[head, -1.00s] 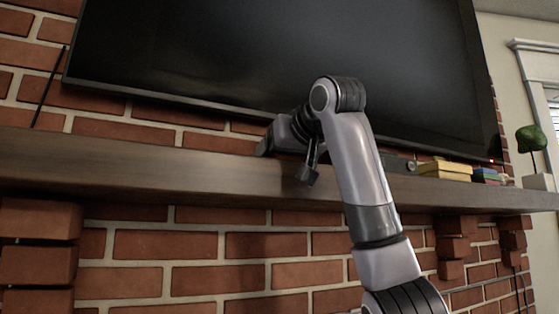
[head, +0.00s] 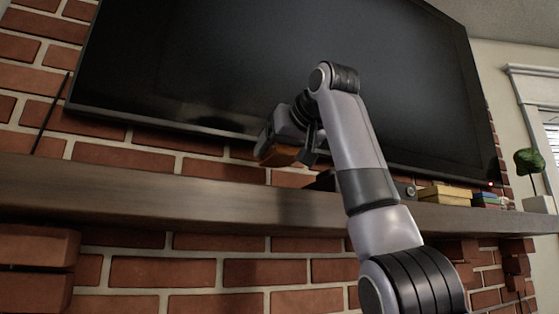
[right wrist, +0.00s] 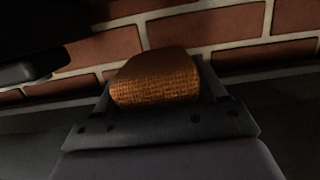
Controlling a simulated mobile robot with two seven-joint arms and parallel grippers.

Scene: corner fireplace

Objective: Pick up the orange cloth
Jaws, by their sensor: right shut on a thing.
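The orange cloth (right wrist: 158,80) is a folded, woven bundle between the fingers of my right gripper (right wrist: 160,95) in the right wrist view. In the head view, the orange cloth (head: 280,153) shows below the right gripper (head: 275,148), just above the wooden mantel (head: 120,195) and in front of the brick wall. The right gripper is shut on the cloth. My right arm hides part of the mantel. My left gripper is not in view.
A large black TV (head: 230,70) hangs right behind and above the right gripper. Yellow boxes (head: 445,195), small coloured books (head: 485,200) and a plant (head: 530,162) are at the right on the mantel. The mantel's left stretch is clear.

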